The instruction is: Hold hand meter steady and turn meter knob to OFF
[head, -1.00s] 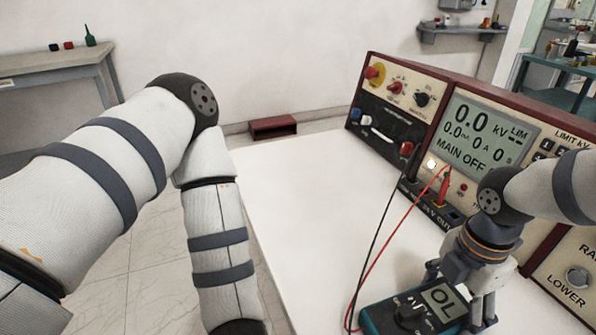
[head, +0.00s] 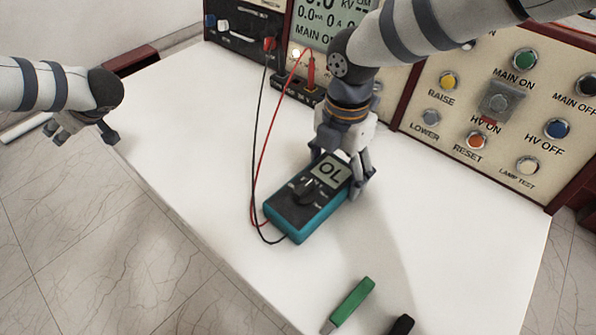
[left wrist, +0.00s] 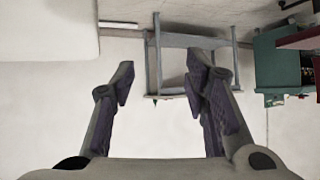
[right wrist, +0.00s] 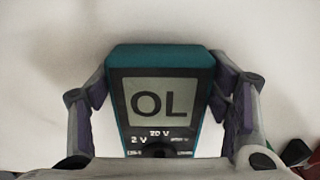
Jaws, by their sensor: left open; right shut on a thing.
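The hand meter (head: 286,217) is a teal and dark grey box lying on the white table, its screen (head: 331,171) reading OL. Its dark round knob (head: 305,191) has a light pointer mark, whose setting is too small to read. My right gripper (head: 340,174) is shut on the screen end of the meter, a finger on each side. In the right wrist view the meter (right wrist: 160,57) sits between both fingers, and the knob is mostly hidden at the bottom edge. My left gripper (head: 82,136) is open and empty by the table's left edge, well apart from the meter.
Red and black leads run from the meter to the test set (head: 405,105) at the back. A green-handled tool (head: 352,300) and a black-handled item (head: 401,325) lie at the front. The table (head: 190,150) left of the meter is clear.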

